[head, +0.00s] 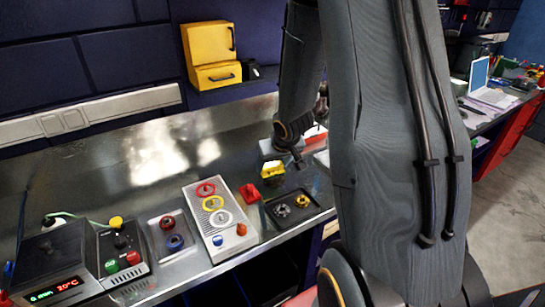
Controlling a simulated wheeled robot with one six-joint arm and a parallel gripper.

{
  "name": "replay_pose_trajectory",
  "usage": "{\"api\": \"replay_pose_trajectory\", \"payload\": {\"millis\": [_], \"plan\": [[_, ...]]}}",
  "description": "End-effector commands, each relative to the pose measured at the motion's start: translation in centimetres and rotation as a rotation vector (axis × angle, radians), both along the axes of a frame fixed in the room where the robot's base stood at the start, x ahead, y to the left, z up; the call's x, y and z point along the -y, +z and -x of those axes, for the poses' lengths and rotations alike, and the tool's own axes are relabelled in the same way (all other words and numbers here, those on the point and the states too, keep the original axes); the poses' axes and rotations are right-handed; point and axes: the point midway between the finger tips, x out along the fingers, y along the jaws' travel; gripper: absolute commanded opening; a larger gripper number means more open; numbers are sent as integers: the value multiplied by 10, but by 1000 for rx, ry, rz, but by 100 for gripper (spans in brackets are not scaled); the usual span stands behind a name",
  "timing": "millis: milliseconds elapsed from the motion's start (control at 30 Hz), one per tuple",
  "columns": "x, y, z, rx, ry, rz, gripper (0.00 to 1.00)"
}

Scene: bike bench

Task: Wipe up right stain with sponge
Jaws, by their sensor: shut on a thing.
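My gripper (285,160) reaches down over the metal workbench (95,165), right of the middle of the picture. It is shut on the yellow sponge (272,169), which shows low at the fingertips, close to the bench top. The fingers are small and dark here, and I cannot tell whether the sponge touches the bench. I cannot make out a stain clearly. Pale bright patches on the bench farther left look like glare. My arm hides much of the bench to the right.
A dark tray with rings (268,213) lies in front of the sponge, with a red block (250,193) beside it. A pale panel with coloured rings (200,189) and a control box (122,245) stand left. A yellow cabinet (210,55) is behind. The back-left bench is clear.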

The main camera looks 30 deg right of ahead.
Motion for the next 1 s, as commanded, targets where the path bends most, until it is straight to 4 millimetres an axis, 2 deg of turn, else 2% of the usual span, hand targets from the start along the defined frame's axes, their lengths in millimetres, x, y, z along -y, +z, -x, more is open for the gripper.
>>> {"api": "replay_pose_trajectory", "payload": {"millis": [600, 667, 1000], "plan": [[2, -47, 0, -1, -6, -2, 37], [6, -40, 0, 2, -4, 0, 38], [26, -43, 0, -1, 3, -2, 37]]}}
